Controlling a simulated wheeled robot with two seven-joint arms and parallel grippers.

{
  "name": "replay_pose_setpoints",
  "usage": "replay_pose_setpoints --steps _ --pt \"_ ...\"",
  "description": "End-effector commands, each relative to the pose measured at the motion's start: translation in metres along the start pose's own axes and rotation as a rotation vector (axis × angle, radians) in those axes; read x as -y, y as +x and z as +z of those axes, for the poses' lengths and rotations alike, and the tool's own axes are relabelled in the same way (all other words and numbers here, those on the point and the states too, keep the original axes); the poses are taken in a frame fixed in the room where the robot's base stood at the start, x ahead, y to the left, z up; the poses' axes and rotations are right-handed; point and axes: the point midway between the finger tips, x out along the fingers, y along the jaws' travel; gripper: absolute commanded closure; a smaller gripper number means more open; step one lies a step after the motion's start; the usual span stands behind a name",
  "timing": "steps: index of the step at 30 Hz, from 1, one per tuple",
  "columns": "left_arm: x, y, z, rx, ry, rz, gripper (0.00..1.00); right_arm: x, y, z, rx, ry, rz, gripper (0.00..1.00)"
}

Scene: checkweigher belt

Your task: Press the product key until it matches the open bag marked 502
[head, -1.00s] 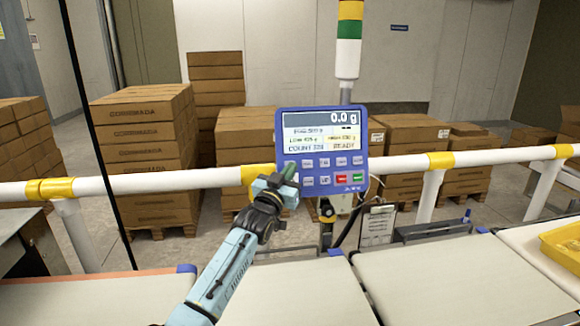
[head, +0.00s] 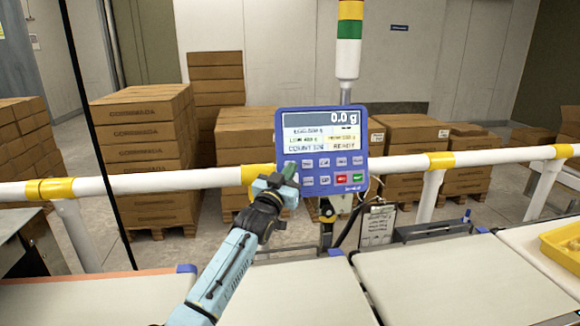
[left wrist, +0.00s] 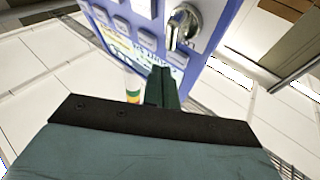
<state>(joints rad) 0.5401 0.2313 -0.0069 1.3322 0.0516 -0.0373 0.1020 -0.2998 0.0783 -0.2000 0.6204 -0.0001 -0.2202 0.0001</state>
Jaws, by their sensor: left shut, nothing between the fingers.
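The blue weigher panel (head: 321,190) stands on a post behind the belt and faces me. Its screen (head: 321,131) reads 0.0 g on top and READY at the lower right; the product line is too blurred to read surely. Below are rows of grey keys, with one red and one green key. My left gripper (head: 289,172) is shut and empty at the panel's left edge, by the leftmost keys, covering part of them. In the left wrist view its green fingers (left wrist: 162,88) point at the panel (left wrist: 150,25); contact with a key cannot be told. No bag marked 502 is recognisable. My right gripper is out of view.
White belts (head: 300,292) run along the front. A white rail (head: 400,163) with yellow bands crosses behind. A yellow tray (head: 562,246) sits at the right edge. A clipboard (head: 377,226) hangs below the panel. Stacked cartons (head: 145,150) stand beyond the rail.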

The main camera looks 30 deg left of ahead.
Motion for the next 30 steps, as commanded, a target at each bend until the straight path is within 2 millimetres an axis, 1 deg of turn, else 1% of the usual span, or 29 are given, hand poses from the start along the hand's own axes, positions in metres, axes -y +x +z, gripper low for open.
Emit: replay_pose_setpoints --steps 8,15,30 --pt "0.0006 0.0007 0.0007 0.0 0.0 0.0 1.0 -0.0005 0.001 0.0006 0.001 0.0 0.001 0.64" --pt "0.0042 0.0057 0.005 0.0 0.001 0.0 1.0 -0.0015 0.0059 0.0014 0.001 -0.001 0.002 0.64" --pt "0.0052 0.007 0.005 -0.001 0.001 0.0 1.0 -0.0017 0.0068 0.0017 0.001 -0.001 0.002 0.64"
